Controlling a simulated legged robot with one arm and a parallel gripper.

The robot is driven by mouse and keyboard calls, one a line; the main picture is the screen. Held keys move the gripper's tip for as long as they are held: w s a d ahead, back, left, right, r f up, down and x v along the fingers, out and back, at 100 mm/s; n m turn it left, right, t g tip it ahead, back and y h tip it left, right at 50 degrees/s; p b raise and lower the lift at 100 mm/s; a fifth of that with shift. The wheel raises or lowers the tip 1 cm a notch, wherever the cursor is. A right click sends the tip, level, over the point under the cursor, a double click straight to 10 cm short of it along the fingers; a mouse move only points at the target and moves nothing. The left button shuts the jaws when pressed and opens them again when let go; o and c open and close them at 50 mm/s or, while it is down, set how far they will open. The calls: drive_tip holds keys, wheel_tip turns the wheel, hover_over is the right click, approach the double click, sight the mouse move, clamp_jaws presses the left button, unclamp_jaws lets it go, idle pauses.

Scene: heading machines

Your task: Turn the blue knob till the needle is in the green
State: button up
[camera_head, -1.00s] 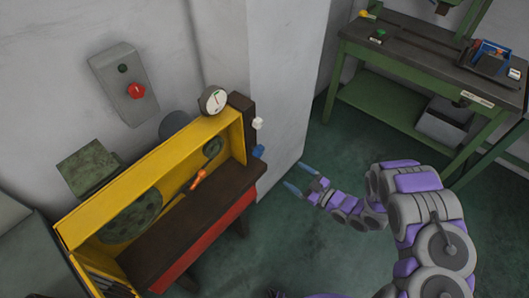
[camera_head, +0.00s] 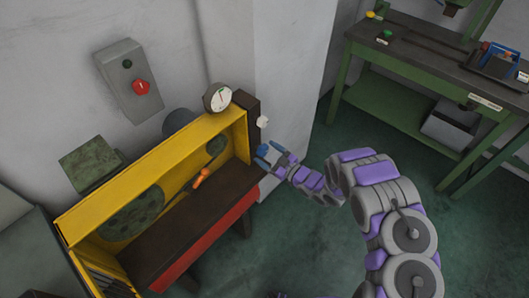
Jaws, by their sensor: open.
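The blue knob (camera_head: 262,152) is on the right end of the yellow and brown machine, below a white knob (camera_head: 262,122). My gripper (camera_head: 267,154) is at the blue knob, its blue fingertips open and around or just in front of it. The fingers partly hide the knob, and I cannot tell whether they touch it. The round gauge (camera_head: 217,97) stands on top of the machine at its right end. It has a white face and a dark needle, too small here to read against a green zone.
The yellow machine (camera_head: 150,165) has an orange handle (camera_head: 202,177) inside. A grey wall box (camera_head: 129,80) with a red knob hangs above left. A pale pillar (camera_head: 290,80) stands behind my gripper. A green workbench (camera_head: 420,75) is at the right. The floor between is clear.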

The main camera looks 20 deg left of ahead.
drive_tip(key=shift+x, duration=1)
drive_tip(key=shift+d, duration=0.1)
drive_tip(key=c, duration=1.1)
